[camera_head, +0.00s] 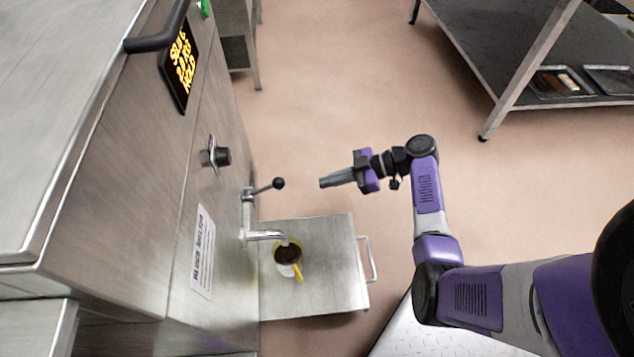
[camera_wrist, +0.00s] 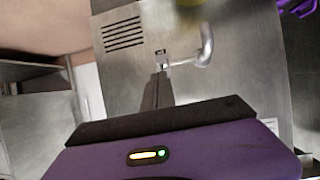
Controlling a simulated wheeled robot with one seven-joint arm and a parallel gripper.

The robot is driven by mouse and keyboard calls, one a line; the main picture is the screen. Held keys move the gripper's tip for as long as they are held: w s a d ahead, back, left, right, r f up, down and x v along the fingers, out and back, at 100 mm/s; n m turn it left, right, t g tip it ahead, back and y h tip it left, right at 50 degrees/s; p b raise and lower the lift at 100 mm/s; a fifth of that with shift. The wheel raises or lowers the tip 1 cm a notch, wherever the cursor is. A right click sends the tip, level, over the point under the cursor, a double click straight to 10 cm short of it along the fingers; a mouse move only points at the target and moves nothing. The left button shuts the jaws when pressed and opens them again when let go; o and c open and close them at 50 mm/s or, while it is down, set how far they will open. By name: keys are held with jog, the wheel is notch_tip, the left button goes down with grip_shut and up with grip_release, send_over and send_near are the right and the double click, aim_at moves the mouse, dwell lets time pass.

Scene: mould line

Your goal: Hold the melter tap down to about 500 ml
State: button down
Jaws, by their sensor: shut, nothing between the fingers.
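The steel melter (camera_head: 130,190) stands at the left. Its tap lever (camera_head: 262,188) ends in a black ball and sticks out from the front, above the spout (camera_head: 265,235). A jug (camera_head: 288,270) with a yellow handle and dark brown contents stands under the spout on a steel shelf (camera_head: 325,290); its fill mark cannot be read. My gripper (camera_head: 322,183) is shut and empty, to the right of the lever ball and apart from it. In the wrist view my shut fingers (camera_wrist: 158,92) point toward the melter front, with the curved spout (camera_wrist: 207,45) beyond.
A dark knob (camera_head: 222,156) and a tilted display (camera_head: 181,65) with yellow text sit on the melter; the text is hard to read. The shelf has a side handle (camera_head: 368,258). A steel rack (camera_head: 500,50) with trays stands at upper right. The floor between is clear.

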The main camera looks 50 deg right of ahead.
jog(key=shift+p+v, duration=0.3)
jog(key=shift+v, duration=1.6)
jog(key=shift+r, duration=0.15)
